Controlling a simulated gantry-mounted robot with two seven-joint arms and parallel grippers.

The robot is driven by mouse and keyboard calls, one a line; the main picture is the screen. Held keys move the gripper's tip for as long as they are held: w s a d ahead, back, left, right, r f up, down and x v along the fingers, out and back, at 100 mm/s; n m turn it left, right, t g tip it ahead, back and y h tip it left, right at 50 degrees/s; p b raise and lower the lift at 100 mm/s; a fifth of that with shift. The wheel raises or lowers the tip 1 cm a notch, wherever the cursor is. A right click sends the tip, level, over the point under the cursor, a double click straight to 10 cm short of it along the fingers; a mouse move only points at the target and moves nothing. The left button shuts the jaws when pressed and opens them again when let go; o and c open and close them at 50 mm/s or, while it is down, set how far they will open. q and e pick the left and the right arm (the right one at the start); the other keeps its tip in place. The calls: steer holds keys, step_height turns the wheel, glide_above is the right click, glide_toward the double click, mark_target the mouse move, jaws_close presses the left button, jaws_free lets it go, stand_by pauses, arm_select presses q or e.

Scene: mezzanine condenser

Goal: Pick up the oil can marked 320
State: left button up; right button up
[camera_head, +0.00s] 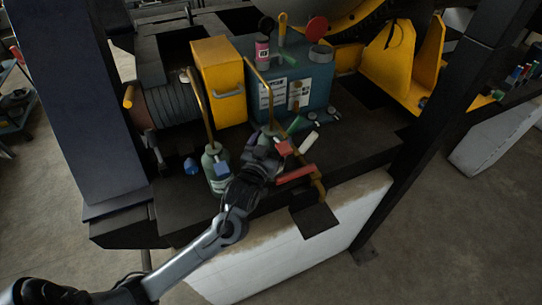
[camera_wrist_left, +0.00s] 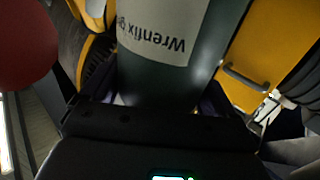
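A grey-green oil can (camera_head: 215,167) with a long brass spout stands near the platform's front edge. A second brass spout (camera_head: 258,88) rises just right of it, with its can body mostly hidden behind my left gripper (camera_head: 265,150). In the left wrist view a dark green can (camera_wrist_left: 168,75) with a pale label reading upside down "Wrenfix" stands between my left fingers. The fingers lie close along both its sides; I cannot tell whether they press on it. No 320 marking is legible in either view. My right gripper is not in view.
A yellow box (camera_head: 219,80) and a teal tank (camera_head: 310,85) stand behind the cans. A blue knob-like item (camera_head: 191,166) lies left of the cans. A red bar (camera_head: 296,174) and a white cylinder (camera_head: 309,142) are close to the gripper's right. Bare dark platform lies further right.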

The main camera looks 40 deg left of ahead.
arm_select(q)
steer(key=c, duration=1.2)
steer(key=shift+r, duration=0.15)
steer(key=shift+c, duration=0.7)
steer(key=shift+r, duration=0.15)
